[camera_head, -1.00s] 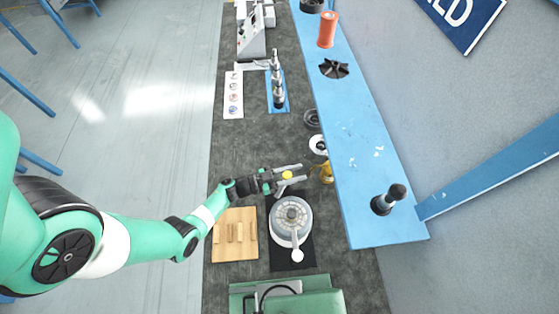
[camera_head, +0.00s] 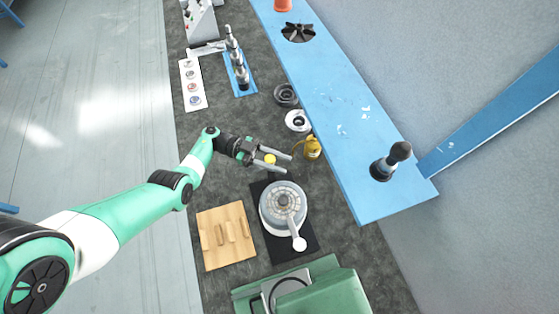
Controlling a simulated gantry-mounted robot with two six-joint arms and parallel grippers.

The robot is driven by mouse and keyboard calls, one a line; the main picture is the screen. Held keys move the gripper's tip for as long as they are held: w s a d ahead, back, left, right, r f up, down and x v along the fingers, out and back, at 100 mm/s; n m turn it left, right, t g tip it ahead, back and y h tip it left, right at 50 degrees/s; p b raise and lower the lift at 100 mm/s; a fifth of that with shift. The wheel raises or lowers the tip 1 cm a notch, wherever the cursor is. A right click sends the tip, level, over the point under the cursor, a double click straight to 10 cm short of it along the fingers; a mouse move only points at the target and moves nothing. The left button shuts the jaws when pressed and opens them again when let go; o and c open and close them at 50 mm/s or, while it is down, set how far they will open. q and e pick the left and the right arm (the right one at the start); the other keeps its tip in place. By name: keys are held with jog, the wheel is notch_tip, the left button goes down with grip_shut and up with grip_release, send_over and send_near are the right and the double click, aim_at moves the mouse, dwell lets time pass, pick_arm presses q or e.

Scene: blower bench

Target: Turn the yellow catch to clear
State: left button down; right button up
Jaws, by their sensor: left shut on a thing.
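The yellow catch (camera_head: 269,159) shows as a small round yellow spot between the fingers of my left gripper (camera_head: 286,164). The gripper is shut on it, and the fingers hide part of it. They reach in from the left, just above the grey round blower housing (camera_head: 270,214) in the picture. The housing sits on a black mat (camera_head: 305,246), with a pale-knobbed lever (camera_head: 299,243) at its lower right. The catch's exact angle is too small to read. My right gripper is out of view.
A yellow can-like item (camera_head: 312,148) stands just right of the fingertips, near the blue shelf (camera_head: 345,150). A wooden block board (camera_head: 226,237) lies left of the mat. A green machine (camera_head: 320,290) is at the bottom. Dark and white rings (camera_head: 297,121) lie above.

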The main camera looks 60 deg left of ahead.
pick_arm(q)
jog(key=shift+s+d+m+g+h+b, duration=0.15)
jog(key=shift+m+g+h+b, duration=0.35)
jog(key=shift+m+g+b, duration=0.3)
jog(key=shift+c, duration=2.4)
grip_release()
jog(key=b+v, duration=0.2)
jog(key=v, duration=0.5)
jog(key=shift+a, duration=0.25)
